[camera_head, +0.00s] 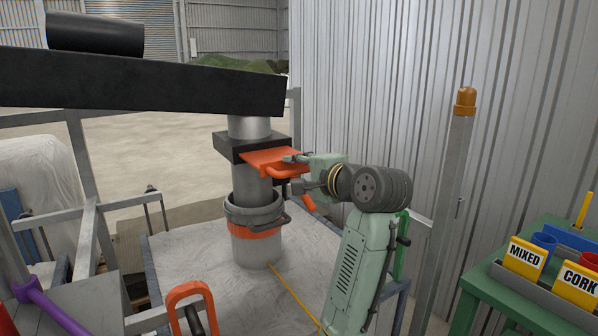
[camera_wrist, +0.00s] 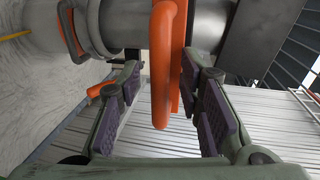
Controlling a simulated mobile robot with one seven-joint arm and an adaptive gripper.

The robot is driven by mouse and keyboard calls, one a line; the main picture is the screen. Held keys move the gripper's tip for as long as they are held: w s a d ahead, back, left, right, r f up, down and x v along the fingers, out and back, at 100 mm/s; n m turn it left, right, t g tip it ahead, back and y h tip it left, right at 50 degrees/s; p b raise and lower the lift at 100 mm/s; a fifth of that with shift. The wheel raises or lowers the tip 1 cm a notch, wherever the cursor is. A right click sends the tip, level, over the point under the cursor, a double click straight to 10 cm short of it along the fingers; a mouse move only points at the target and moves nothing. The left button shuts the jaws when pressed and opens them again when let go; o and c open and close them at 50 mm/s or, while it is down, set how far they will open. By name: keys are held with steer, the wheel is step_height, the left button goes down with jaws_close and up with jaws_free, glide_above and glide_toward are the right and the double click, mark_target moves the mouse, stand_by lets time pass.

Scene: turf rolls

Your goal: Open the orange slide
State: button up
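The orange slide (camera_head: 268,160) is a flat plate with a looped handle. It sits in a dark square housing (camera_head: 238,148) on the vertical grey pipe (camera_head: 250,186), and part of the plate sticks out on the right. In the wrist view the slide's handle (camera_wrist: 167,45) stands upright between my two fingers. My gripper (camera_head: 299,166) is at the handle; it is open in the wrist view (camera_wrist: 160,78), with a gap to the left finger. The right finger is very near the handle; I cannot tell whether it touches.
A dark trough (camera_head: 140,82) spans above. A corrugated wall (camera_head: 400,100) is behind my arm. A green table (camera_head: 497,290) with labelled bins is at right.

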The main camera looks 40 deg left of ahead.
steer(key=v, duration=1.2)
stand_by(0.3)
